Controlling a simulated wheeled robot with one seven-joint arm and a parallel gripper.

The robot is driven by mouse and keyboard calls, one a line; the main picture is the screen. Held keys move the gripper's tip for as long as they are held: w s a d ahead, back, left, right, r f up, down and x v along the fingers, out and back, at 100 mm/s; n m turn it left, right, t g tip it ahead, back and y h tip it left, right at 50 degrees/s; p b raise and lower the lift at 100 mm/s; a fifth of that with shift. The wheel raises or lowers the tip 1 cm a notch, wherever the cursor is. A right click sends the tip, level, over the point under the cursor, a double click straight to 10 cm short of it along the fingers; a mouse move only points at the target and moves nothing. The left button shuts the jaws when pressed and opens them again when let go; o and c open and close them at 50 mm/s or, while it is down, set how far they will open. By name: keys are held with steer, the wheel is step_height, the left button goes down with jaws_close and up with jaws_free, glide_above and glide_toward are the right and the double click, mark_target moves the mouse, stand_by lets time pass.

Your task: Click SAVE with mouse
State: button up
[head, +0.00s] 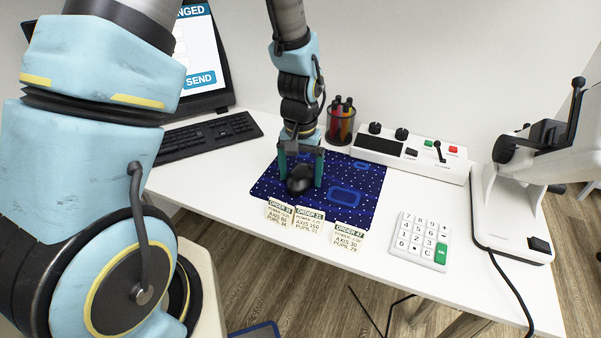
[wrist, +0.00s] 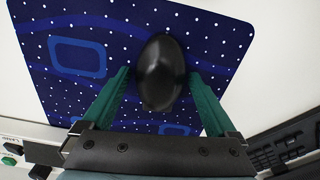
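The black mouse (head: 299,181) lies on the dark blue dotted mat (head: 367,176). It also shows in the wrist view (wrist: 160,72). My gripper (head: 300,184) points down over the mat, its two green fingers on either side of the mouse. The gripper is open, with a narrow gap between each fingertip and the mouse in the wrist view (wrist: 160,74). The monitor (head: 199,55) at the upper left shows a blue button reading "SEND" and a header ending in "NGED". My arm hides the screen's left part, and I see no SAVE button or pointer.
A black keyboard (head: 208,136) lies left of the mat. Order cards (head: 309,219) stand along its front edge. A pen cup (head: 341,123) and a control box (head: 381,150) stand behind. A white keypad (head: 421,241) and an eye-test instrument (head: 513,205) are at the right.

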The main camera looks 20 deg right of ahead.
mark_target(300, 173)
steer(key=shift+o, duration=0.3)
steer(key=shift+r, duration=0.15)
step_height(300, 173, up, 11)
steer(key=shift+f+b, duration=0.2)
steer(key=shift+b, duration=0.2)
steer(key=shift+a, duration=0.1)
steer(key=a+r+n, duration=0.2)
steer(key=a+n, duration=0.1)
steer(key=a, duration=1)
steer(key=a+r+n+t+p, duration=0.1)
steer(key=a+r+n, duration=0.1)
steer(key=a, duration=1)
steer(key=shift+w+a+n+t, duration=0.25)
steer(key=shift+a+n+t, duration=0.1)
steer(key=shift+n, duration=0.25)
steer(key=shift+d+r, duration=0.1)
